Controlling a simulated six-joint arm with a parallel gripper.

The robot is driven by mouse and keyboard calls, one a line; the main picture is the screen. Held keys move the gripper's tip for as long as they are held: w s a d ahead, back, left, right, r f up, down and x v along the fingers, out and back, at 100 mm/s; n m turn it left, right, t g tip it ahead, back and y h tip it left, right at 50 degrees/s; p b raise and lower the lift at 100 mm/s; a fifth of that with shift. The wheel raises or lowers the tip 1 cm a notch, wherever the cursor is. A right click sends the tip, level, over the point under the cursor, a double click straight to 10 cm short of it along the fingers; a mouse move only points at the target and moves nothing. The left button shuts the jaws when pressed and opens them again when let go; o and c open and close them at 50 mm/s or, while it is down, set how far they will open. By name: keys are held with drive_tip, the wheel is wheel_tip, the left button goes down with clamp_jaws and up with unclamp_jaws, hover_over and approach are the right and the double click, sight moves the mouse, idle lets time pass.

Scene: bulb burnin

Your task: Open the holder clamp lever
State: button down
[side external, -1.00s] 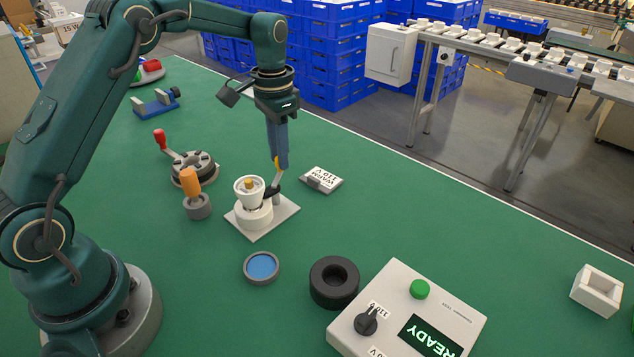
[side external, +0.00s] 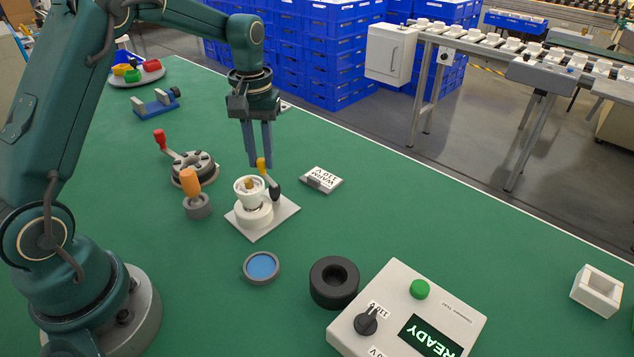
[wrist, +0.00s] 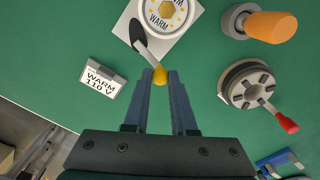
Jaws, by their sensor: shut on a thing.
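The holder (side external: 256,214) is a white round body on a pale square plate, with a white cup-like piece (side external: 243,196) on top. In the wrist view, the holder's top (wrist: 166,12) reads "WARM". The clamp lever (side external: 274,189) is a dark and grey arm at the holder's side with a yellow tip (side external: 261,162). The lever tip also shows in the wrist view (wrist: 160,75), between the two fingertips. My gripper (side external: 259,163) points down and is shut on the lever tip, which sits above and behind the cup in the side view.
A "WARM 110 V" tag (side external: 321,179) lies right of the holder. An orange-handled tool (side external: 191,184) and a round fixture with a red handle (side external: 192,168) stand left. A blue-topped dish (side external: 261,266), black ring (side external: 334,282) and "READY" control box (side external: 406,308) are in front.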

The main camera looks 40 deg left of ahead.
drive_tip(key=shift+s+n, duration=0.4)
drive_tip(key=shift+n, duration=0.6)
drive_tip(key=c, duration=0.7)
unclamp_jaws()
drive_tip(key=shift+r, duration=2.6)
